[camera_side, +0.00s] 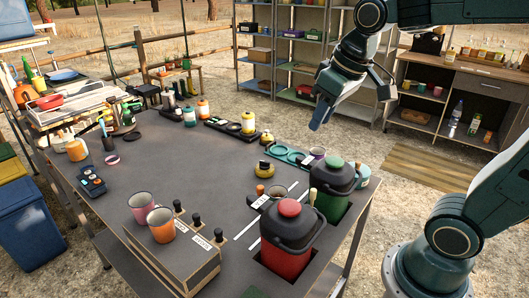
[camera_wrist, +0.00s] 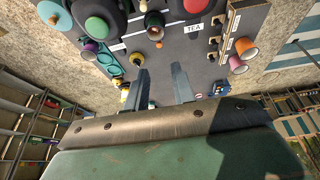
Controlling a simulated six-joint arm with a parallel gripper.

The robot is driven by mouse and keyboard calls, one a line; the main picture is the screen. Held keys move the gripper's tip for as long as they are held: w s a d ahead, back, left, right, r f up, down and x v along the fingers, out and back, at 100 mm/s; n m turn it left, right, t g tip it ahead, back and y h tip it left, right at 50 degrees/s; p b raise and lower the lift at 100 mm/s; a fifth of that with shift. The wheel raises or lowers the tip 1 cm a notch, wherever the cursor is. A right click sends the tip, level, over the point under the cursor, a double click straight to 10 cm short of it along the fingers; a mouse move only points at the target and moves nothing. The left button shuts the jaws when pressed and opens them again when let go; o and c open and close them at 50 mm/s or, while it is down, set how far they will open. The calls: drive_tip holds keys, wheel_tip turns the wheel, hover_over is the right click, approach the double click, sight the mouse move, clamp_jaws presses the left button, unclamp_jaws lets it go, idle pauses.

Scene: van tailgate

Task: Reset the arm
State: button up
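My gripper (camera_side: 321,114) is up in the air above the back right part of the dark table (camera_side: 190,160) in the side view, with its fingers pointing down. In the wrist view my gripper (camera_wrist: 160,82) shows two fingers well apart, with only the table top seen between them. It is open and holds nothing. It touches nothing that I can see.
A red canister (camera_side: 287,245) and a green canister (camera_side: 334,185) stand at the table's right. Two cups, pink (camera_side: 141,205) and orange (camera_side: 161,226), stand on a box at the front. The table's middle is mostly clear.

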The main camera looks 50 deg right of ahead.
drive_tip(key=s+a+f+t, duration=0.1)
drive_tip(key=s+a+f, duration=0.1)
drive_tip(key=s, duration=0.8)
drive_tip(key=shift+s+f, duration=0.2)
drive_tip(key=shift+f, duration=0.2)
